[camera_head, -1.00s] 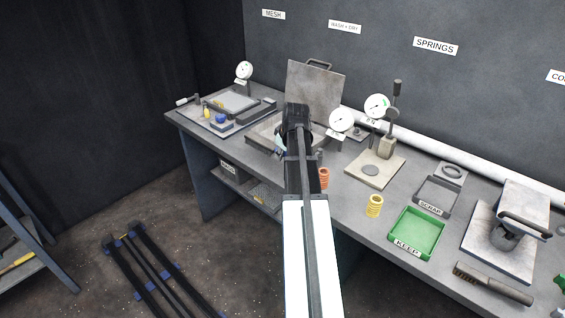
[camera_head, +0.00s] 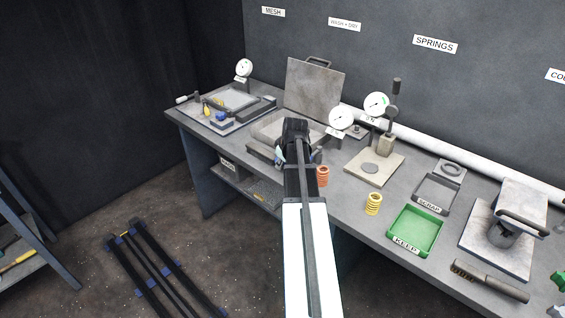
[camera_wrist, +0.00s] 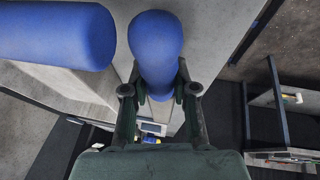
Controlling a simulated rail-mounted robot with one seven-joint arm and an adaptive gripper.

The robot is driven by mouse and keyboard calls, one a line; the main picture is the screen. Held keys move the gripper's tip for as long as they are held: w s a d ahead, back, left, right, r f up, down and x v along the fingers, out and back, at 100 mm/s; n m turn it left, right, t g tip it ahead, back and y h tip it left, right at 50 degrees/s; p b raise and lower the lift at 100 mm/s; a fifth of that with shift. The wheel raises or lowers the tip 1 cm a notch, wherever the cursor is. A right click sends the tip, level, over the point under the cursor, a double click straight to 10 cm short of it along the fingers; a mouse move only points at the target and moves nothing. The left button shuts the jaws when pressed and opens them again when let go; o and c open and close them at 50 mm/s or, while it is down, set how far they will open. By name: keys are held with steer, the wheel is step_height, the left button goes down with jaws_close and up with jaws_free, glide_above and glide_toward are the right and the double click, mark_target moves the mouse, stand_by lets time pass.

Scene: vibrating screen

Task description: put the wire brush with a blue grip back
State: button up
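In the wrist view a rounded blue grip (camera_wrist: 156,45) stands between the two fingers of my gripper (camera_wrist: 160,95), which press close on both its sides. A pale part shows below it; no bristles are visible. A second thick blue cylinder (camera_wrist: 55,35) lies at the upper left, outside the fingers; I cannot tell what it belongs to. In the head view my gripper (camera_head: 283,155) is mostly hidden by my arm, at the front of the open-lidded metal basin (camera_head: 270,130), with a bit of pale blue beside it. A dark-handled brush (camera_head: 490,281) lies at the right bench edge.
An orange spring (camera_head: 322,176) and a yellow spring (camera_head: 373,203) stand right of my arm. Beyond are a green KEEP tray (camera_head: 418,222), a SCRAP tray (camera_head: 437,192) and a dial gauge stand (camera_head: 375,165). A mesh station (camera_head: 228,108) is at the far left.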

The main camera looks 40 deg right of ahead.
steer(key=o, duration=0.4)
steer(key=shift+r, duration=0.1)
steer(key=b+v, duration=0.1)
steer(key=v, duration=1.1)
steer(key=shift+b, duration=0.35)
